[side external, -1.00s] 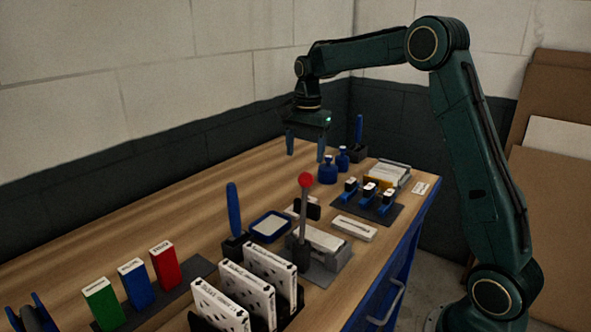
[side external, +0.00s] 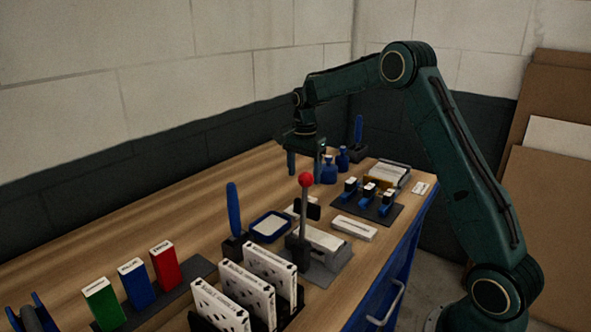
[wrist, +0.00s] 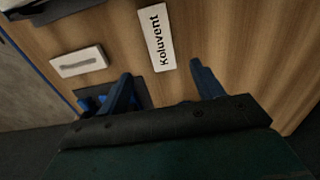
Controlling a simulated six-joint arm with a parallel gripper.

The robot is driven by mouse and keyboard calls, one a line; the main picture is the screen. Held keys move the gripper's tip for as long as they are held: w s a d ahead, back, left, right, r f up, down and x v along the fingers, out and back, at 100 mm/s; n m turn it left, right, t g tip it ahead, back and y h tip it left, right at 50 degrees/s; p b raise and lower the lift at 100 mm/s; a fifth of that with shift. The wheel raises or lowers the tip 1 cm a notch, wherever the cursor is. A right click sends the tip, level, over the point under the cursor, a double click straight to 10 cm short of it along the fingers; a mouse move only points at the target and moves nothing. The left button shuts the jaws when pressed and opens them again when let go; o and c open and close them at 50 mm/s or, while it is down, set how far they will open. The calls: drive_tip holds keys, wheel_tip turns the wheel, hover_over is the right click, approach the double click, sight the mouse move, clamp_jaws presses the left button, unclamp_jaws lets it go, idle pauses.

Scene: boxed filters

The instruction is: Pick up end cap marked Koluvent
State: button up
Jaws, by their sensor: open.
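The end cap marked Koluvent shows in the wrist view as a flat white strip (wrist: 157,37) with black lettering, on the wooden table. It lies ahead of my gripper (wrist: 160,72), roughly in line with the gap between the fingers. My gripper (side external: 305,174) is open and empty, pointing down over the far part of the table. In the side view I cannot read the name on any piece; a white piece partly hidden by the red-knobbed lever may be the same one.
A white slotted box (side external: 354,228) lies near the table's right edge. Boxed filters (side external: 270,268) stand in front.

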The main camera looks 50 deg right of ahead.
drive_tip(key=shift+f, duration=1.95)
drive_tip(key=shift+a+f, duration=0.15)
drive_tip(key=shift+f, duration=2.5)
drive_tip(key=c, duration=1)
